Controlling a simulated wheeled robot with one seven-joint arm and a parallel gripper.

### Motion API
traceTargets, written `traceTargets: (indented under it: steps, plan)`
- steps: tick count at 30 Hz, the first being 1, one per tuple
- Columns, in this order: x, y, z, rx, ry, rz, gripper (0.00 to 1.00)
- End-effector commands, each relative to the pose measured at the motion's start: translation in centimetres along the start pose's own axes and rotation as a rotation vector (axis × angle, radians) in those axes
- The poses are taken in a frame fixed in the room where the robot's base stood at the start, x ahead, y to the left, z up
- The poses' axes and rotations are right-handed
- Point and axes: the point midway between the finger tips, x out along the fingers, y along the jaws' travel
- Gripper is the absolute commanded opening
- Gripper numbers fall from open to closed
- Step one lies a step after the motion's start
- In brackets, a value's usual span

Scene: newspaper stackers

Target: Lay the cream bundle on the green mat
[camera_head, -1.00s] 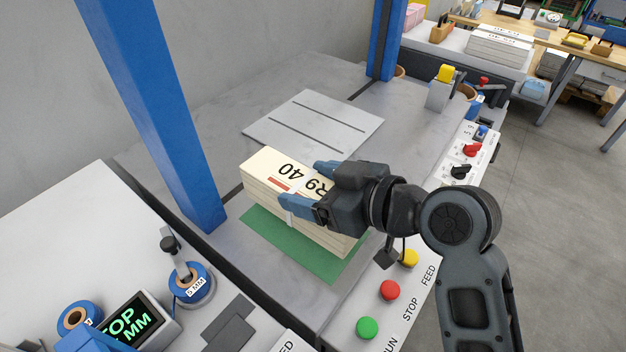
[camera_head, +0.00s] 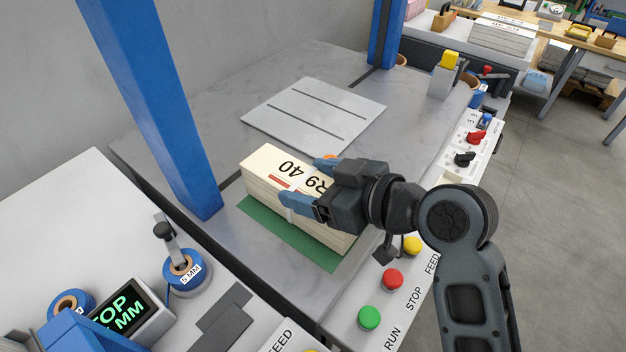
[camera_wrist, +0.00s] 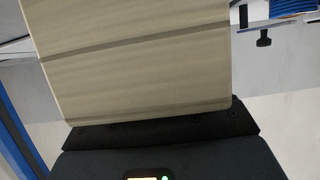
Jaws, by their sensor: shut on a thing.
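The cream bundle (camera_head: 268,166) is a thick block of paper with "R9 40" printed on top and a red mark. My gripper (camera_head: 312,184) is shut on it from the right, with one blue finger on its near side and the other at its far side. The bundle is over the green mat (camera_head: 290,246), which shows as a strip along its near side. I cannot tell whether its underside touches the mat. In the wrist view the bundle (camera_wrist: 135,60) fills the upper middle, right in front of my gripper; the fingertips are hidden there.
A grey slotted plate (camera_head: 312,115) lies behind the bundle. A blue post (camera_head: 150,105) stands to the left. A control panel with green (camera_head: 369,317), red and yellow buttons runs along the right edge. A tape roll (camera_head: 186,274) and display sit at lower left.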

Motion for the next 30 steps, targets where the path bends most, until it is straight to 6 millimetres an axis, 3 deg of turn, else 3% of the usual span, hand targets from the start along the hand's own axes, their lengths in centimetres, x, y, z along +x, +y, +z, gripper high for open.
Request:
traceTargets:
  steps: [19,20,27,30]
  plan:
    - [0.34,0.03,0.74,-0.002,0.005,0.001,0.0]
    - [0.32,0.03,0.69,-0.002,0.006,0.001,0.78]
    - [0.34,0.01,0.8,-0.001,0.002,0.001,1.0]
    - [0.36,0.01,0.83,-0.001,0.002,0.0,1.0]
